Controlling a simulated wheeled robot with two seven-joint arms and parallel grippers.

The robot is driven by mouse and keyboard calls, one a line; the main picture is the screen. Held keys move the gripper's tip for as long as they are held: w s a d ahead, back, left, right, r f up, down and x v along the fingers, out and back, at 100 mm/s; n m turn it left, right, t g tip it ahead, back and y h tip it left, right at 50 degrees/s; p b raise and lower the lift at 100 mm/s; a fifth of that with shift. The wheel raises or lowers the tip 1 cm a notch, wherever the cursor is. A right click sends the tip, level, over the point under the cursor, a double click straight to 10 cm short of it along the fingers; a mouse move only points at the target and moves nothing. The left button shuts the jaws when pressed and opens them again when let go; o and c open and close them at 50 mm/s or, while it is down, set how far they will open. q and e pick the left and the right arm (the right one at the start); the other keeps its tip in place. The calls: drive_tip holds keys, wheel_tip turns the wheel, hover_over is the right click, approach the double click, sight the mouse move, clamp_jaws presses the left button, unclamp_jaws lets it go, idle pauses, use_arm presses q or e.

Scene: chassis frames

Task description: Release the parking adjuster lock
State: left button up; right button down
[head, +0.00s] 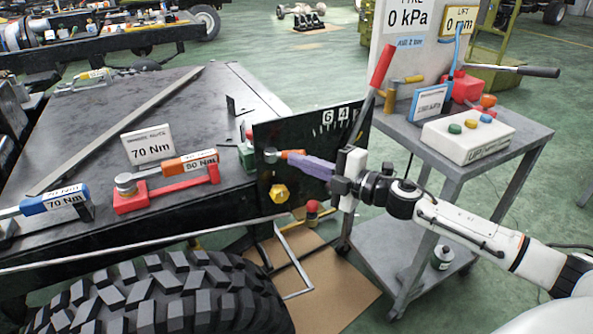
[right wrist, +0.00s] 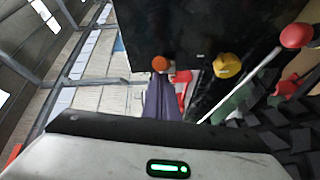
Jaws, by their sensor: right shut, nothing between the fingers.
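A black upright plate (head: 330,130) stands at the right end of the dark chassis bench. On it are a small brass fitting with an orange-tipped lever (head: 293,153) and a yellow hexagonal knob (head: 279,193). No label marks which one is the parking adjuster lock. My right gripper (head: 290,163) has purple fingers, shut and empty, pointing left at the plate just below the orange tip. In the right wrist view the orange tip (right wrist: 160,63) lies just beyond the purple fingers (right wrist: 163,97), and the yellow knob (right wrist: 227,65) is to their right. Contact cannot be told. My left gripper is not in view.
A grey cart (head: 480,135) with a white button box (head: 467,135) stands at right, beside my right arm. Red and blue torque tools (head: 160,190) lie on the bench at left. A large tyre (head: 170,295) fills the lower left. A red knob (head: 312,207) stands below the plate.

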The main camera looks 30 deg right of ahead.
drive_tip(key=shift+w+d+r+n+y+b, duration=0.1)
drive_tip(key=shift+w+d+n+y+b, duration=0.15)
drive_tip(key=shift+d, duration=0.35)
drive_tip(key=shift+w+d+n+y+b, duration=0.15)
drive_tip(key=shift+w+d, duration=0.2)
drive_tip(key=shift+d, duration=0.25)
drive_tip(key=shift+w+d+r, duration=0.1)
drive_tip(key=shift+d+r, duration=0.05)
drive_tip(key=shift+d, duration=0.1)
drive_tip(key=shift+s+a+r+p, duration=0.15)
drive_tip(key=shift+s+a+p, duration=0.1)
drive_tip(key=shift+a+p, duration=0.3)
drive_tip(key=a+p+v, duration=0.1)
drive_tip(key=p+v, duration=0.1)
drive_tip(key=v, duration=0.9)
drive_tip(key=shift+s+r, duration=0.15)
drive_tip(key=shift+s, duration=0.3)
